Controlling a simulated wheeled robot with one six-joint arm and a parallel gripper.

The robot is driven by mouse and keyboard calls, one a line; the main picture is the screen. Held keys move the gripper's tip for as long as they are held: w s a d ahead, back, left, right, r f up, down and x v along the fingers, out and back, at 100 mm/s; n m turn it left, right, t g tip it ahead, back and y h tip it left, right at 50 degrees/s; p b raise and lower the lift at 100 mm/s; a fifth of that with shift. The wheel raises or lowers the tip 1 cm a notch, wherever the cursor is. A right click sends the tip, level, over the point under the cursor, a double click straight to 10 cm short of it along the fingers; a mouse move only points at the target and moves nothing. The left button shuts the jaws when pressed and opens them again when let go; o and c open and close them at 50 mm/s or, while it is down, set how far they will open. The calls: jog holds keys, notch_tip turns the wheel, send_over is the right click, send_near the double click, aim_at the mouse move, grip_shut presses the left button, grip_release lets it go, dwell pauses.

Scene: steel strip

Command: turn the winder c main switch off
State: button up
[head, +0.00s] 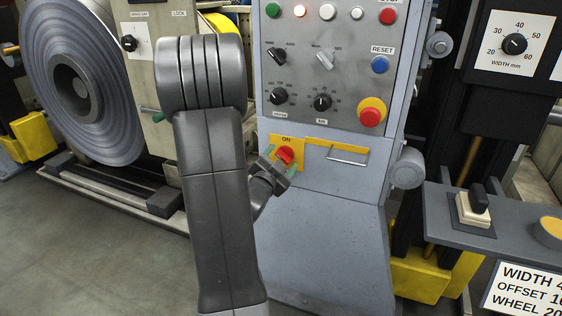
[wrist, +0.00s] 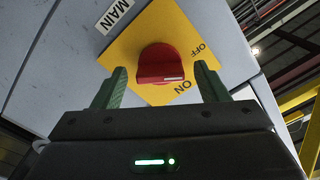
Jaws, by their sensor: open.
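The main switch is a red rotary knob (head: 285,154) on a yellow plate (head: 276,145) low on the grey control cabinet. ON shows above it in the head view. In the wrist view the red knob (wrist: 160,62) sits between my green fingers, and the plate (wrist: 190,30) reads ON and OFF, with a MAIN label beside it. The knob's white mark lies on its ON side. My gripper (head: 279,162) is open at the knob, one finger on each side. In the wrist view my gripper (wrist: 161,84) shows gaps between both fingers and the knob.
Above the switch, the cabinet panel (head: 300,65) carries buttons, selectors and a red emergency stop (head: 371,112). A metal handle (head: 346,160) sits right of the switch. A large coil (head: 80,80) stands at left.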

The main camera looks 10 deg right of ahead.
jog(key=shift+w, duration=0.1)
jog(key=c, duration=1)
jog(key=shift+n, duration=0.5)
jog(key=n, duration=0.2)
jog(key=shift+n, duration=0.4)
jog(key=shift+n+p, duration=0.5)
jog(key=shift+n, duration=1.2)
jog(key=o, duration=1)
